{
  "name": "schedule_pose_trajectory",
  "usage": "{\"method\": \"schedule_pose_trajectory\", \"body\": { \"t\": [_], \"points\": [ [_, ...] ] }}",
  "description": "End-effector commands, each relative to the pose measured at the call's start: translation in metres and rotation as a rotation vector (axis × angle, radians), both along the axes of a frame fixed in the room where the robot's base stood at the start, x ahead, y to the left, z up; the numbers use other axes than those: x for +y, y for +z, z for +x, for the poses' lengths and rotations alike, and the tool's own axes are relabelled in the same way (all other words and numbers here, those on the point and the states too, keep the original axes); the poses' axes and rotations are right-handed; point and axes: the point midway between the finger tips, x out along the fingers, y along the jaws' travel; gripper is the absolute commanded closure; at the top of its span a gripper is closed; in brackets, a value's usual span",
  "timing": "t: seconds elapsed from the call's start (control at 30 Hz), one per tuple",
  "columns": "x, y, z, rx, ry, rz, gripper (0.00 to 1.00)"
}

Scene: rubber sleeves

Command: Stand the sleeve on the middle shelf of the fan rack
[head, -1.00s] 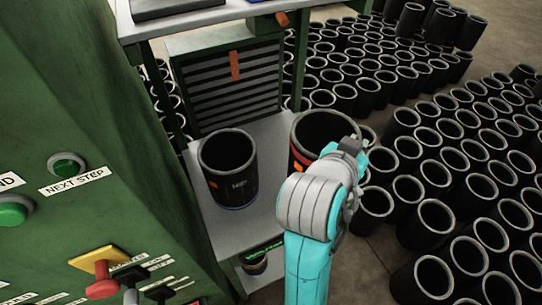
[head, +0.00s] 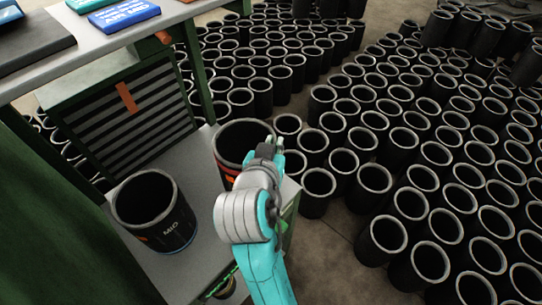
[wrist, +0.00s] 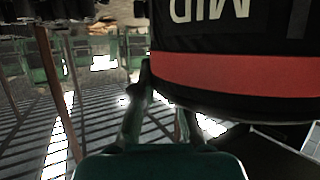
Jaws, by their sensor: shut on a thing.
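The held sleeve (head: 232,160) is a black open cylinder with a grey rim and an orange-red band. It is upright by the right end of the rack's middle shelf (head: 205,265); I cannot tell whether it touches the shelf. My gripper (head: 270,152) is shut on its right side, partly hidden by my wrist. In the wrist view the sleeve (wrist: 235,73) shows an upside-down MID and the red band, with my gripper (wrist: 160,112) at its lower wall. The fan rack (head: 203,75) has a green frame and grey shelves.
Another black sleeve (head: 150,225) marked MID stands on the left of the same shelf. A slatted panel (head: 120,115) is behind it. The upper shelf (head: 95,45) holds coloured blocks. Many sleeves (head: 385,240) crowd the floor to the right.

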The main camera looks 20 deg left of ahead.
Motion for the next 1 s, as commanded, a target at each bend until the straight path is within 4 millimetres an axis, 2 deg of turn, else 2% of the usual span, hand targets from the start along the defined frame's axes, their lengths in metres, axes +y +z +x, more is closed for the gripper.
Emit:
{"method": "schedule_pose_trajectory", "body": {
  "t": [0.23, 0.5, 0.87, 0.9, 0.97, 1.0],
  "points": [
    [0.0, -0.013, 0.0, -0.003, 0.0, 0.002, 1.0],
    [0.0, -0.042, 0.0, -0.003, 0.0, 0.003, 1.0],
    [0.0, -0.044, 0.0, -0.004, 0.0, 0.004, 1.0],
    [0.0, -0.046, 0.0, -0.001, 0.0, 0.001, 0.79],
    [0.0, -0.046, 0.0, -0.001, 0.0, 0.001, 0.64],
    [0.0, -0.046, 0.0, -0.001, 0.0, 0.001, 0.63]
  ]
}}
